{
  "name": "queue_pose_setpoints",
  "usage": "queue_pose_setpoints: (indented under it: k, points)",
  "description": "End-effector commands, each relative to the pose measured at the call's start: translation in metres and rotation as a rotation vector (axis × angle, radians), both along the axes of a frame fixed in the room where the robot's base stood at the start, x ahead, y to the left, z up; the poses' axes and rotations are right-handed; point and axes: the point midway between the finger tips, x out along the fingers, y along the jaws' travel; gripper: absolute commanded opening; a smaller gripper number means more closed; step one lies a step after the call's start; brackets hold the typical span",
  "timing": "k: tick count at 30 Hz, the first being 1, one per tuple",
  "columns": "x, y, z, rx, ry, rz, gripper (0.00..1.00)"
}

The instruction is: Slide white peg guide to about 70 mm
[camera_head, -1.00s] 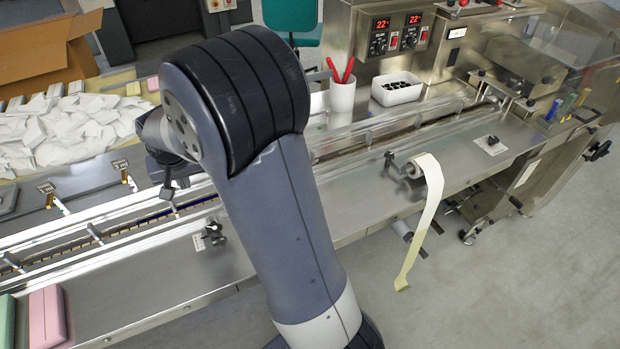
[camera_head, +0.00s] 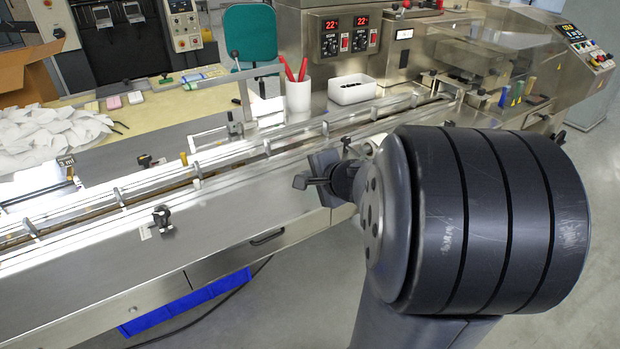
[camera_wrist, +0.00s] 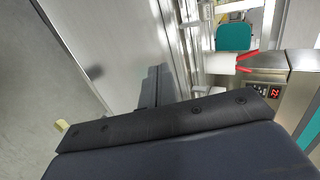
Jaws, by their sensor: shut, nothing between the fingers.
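My gripper (camera_head: 304,182) is at the left end of my wrist in the head view, over the front metal deck beside the conveyor rails. It is shut with nothing in it and appears apart from any guide. I cannot pick out a white peg guide with certainty. A thin white bent rod (camera_head: 207,132) stands behind the rails, left of the middle. A black clamp knob (camera_head: 161,218) with a small white label sits on the front deck, well left of my gripper. No scale reading is legible. In the wrist view, dark parts of my arm cover much of the lower middle.
The conveyor rails (camera_head: 120,196) run diagonally across the machine. A white cup (camera_head: 298,95) with red pens and a white bin (camera_head: 352,91) stand behind them. White packets (camera_head: 45,135) are heaped at left. My arm hides the right front deck.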

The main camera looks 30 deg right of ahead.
Motion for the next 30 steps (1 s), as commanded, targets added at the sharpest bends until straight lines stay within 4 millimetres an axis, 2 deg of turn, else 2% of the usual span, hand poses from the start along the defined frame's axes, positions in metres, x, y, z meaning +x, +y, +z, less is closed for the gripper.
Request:
queue_pose_setpoints:
  k: [4, 8, 21, 25, 30]
  points:
    - [0.004, -0.003, -0.004, 0.009, -0.008, -0.018, 0.0]
    - [0.018, -0.001, -0.012, 0.009, -0.007, -0.013, 0.0]
    - [0.088, 0.005, -0.053, 0.009, -0.005, -0.013, 0.0]
    - [0.107, 0.006, -0.048, 0.009, -0.006, -0.014, 0.0]
    - [0.121, 0.007, -0.049, 0.008, -0.007, -0.013, 0.0]
